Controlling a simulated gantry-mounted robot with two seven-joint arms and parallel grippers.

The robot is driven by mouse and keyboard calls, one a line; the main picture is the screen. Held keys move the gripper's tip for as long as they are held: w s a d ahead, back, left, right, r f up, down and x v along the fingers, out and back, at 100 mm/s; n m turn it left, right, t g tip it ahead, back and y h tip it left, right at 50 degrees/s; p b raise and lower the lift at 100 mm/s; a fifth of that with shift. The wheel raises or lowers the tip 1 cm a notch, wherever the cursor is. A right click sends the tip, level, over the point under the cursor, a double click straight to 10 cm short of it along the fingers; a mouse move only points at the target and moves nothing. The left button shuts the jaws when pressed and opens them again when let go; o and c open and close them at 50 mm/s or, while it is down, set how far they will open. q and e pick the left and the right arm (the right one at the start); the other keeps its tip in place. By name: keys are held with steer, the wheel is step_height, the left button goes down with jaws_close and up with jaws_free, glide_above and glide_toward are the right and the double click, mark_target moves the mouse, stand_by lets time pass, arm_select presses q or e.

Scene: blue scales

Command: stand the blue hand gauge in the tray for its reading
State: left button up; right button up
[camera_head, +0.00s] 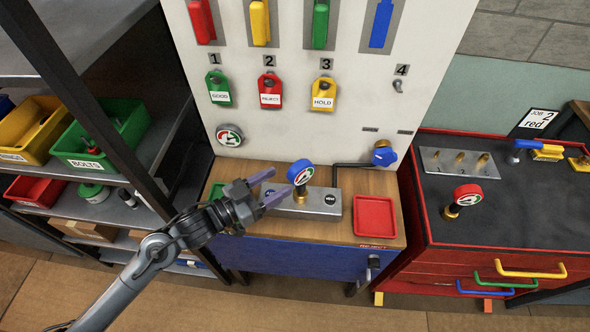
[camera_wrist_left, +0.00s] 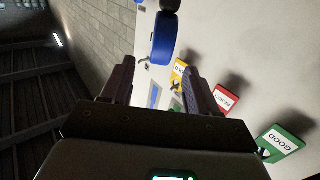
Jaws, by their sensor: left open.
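The blue hand gauge (camera_head: 301,172) has a round dial and a brass stem. It stands upright on a grey metal block (camera_head: 322,203) on the wooden bench top. My left gripper (camera_head: 268,187) is open and empty just left of the gauge, its fingers pointing towards it, not around it. In the left wrist view a blue rounded shape (camera_wrist_left: 163,38), apparently the gauge, lies beyond the open fingers (camera_wrist_left: 160,85). An empty red tray (camera_head: 375,216) lies right of the block. A green piece (camera_head: 217,190), perhaps another tray, is mostly hidden behind my gripper. My right gripper is out of view.
A white panel (camera_head: 320,130) with numbered hanging tags rises behind the bench. A blue knob (camera_head: 383,156) on a dark pipe stands behind the red tray. A red gauge (camera_head: 467,195) stands on the red cabinet at right. Bins (camera_head: 100,148) fill shelves at left.

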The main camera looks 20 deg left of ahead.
mark_target(295, 169)
arm_select(q)
steer(key=x, duration=0.8)
steer(key=shift+w+b, duration=0.15)
steer(key=shift+b, duration=0.15)
jaws_close()
steer(key=shift+r, duration=0.2)
steer(key=shift+r+p, duration=0.5)
steer(key=shift+p, duration=0.15)
steer(key=shift+r+p, duration=1.85)
steer(key=shift+p, duration=0.2)
